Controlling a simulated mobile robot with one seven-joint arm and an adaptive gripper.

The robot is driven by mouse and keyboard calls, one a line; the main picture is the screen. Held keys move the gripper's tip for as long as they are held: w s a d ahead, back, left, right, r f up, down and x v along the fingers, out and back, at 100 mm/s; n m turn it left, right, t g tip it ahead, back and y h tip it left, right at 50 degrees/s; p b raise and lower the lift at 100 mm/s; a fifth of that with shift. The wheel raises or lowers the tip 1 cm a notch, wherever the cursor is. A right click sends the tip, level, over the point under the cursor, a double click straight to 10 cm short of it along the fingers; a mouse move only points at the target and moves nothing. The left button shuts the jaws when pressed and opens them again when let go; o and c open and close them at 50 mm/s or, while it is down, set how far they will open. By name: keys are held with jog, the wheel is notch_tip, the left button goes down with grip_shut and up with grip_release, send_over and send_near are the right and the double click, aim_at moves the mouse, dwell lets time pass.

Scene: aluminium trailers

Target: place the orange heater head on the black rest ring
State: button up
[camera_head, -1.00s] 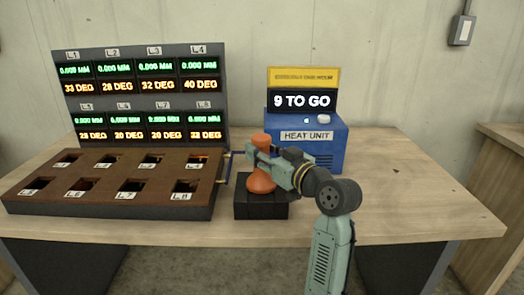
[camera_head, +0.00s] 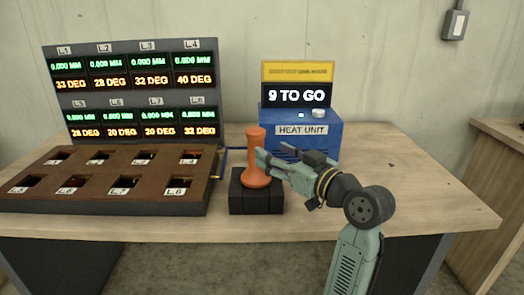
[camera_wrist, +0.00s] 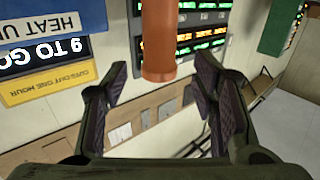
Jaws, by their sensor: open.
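The orange heater head (camera_head: 256,160) stands upright on a black block (camera_head: 256,202) at the front middle of the table. The block is where a black rest ring would show, but the head's base hides any ring. My gripper (camera_head: 268,160) is open, just to the right of the heater head. In the wrist view the orange shaft (camera_wrist: 159,40) shows ahead, between and beyond the two spread fingers (camera_wrist: 160,85), with nothing held between the pads.
The blue heat unit (camera_head: 318,142) stands behind, its sign (camera_head: 298,95) reading "9 TO GO". A brown board (camera_head: 50,200) with several labelled square holes lies left, below a display panel (camera_head: 135,90). The table's right side (camera_head: 420,205) is clear.

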jog(key=shift+b+v, duration=0.3)
jog(key=shift+v, duration=2.05)
